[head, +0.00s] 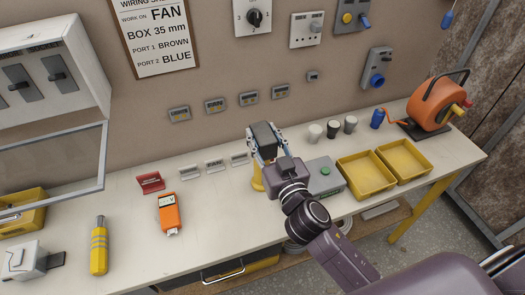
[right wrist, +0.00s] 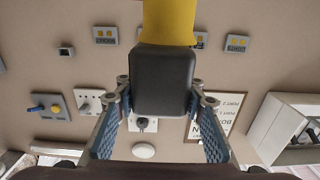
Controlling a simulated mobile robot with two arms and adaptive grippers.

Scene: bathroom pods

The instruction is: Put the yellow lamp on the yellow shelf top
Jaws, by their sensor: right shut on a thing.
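The yellow lamp (head: 257,179) has a yellow body below and a dark grey block-shaped upper part. In the right wrist view, which is upside down, the yellow body (right wrist: 169,20) runs out of the top edge. My right gripper (head: 264,142) is shut on the dark block, one finger on each side. The lamp is roughly upright over the back half of the workbench; I cannot tell whether its lower end touches the bench. The gripper hides part of it. I cannot pick out a yellow shelf top in these views. My left gripper is out of view.
On the bench (head: 125,205), a grey box with a green button (head: 325,172) and two yellow trays (head: 366,193) stand right of the gripper. Several small cups stand behind. An orange reel (head: 433,103) is far right. An orange meter (head: 169,212) and yellow striped tool (head: 99,247) lie left.

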